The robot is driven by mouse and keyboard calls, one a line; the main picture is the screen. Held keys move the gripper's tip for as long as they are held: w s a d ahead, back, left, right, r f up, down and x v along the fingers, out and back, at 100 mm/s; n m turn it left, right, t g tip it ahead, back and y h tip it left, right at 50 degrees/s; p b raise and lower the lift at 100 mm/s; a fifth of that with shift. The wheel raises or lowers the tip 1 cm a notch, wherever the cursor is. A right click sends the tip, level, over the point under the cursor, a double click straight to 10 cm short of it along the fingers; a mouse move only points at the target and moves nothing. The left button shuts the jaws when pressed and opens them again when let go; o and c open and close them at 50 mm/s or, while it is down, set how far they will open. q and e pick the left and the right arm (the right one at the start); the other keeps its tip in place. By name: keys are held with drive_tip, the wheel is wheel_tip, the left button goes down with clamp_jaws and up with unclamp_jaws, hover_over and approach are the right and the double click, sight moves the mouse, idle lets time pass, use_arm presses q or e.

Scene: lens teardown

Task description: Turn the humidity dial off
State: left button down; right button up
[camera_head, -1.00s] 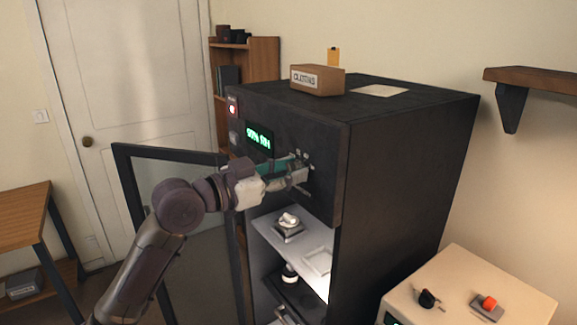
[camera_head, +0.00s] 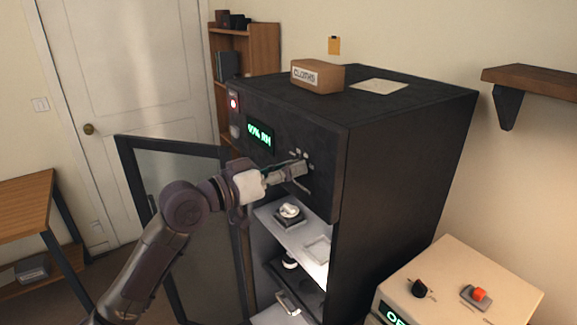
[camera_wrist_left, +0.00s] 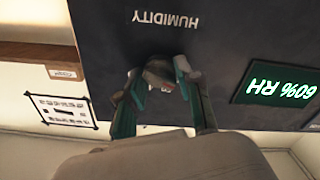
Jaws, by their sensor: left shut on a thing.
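In the head view the gripper mostly hides the dial. My right gripper is not in view.
The glass cabinet door (camera_head: 180,200) stands open beside my left arm. Lit shelves (camera_head: 290,240) below the panel hold small parts. A labelled CLOTHS box (camera_head: 317,76) sits on top. A beige unit (camera_head: 460,275) with a black knob and a red button stands at right.

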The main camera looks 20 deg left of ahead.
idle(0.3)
use_arm(q)
drive_tip(key=c, duration=0.8)
unclamp_jaws()
drive_tip(key=shift+o, duration=0.2)
drive_tip(key=v, duration=1.2)
drive_tip(key=shift+w, duration=0.1)
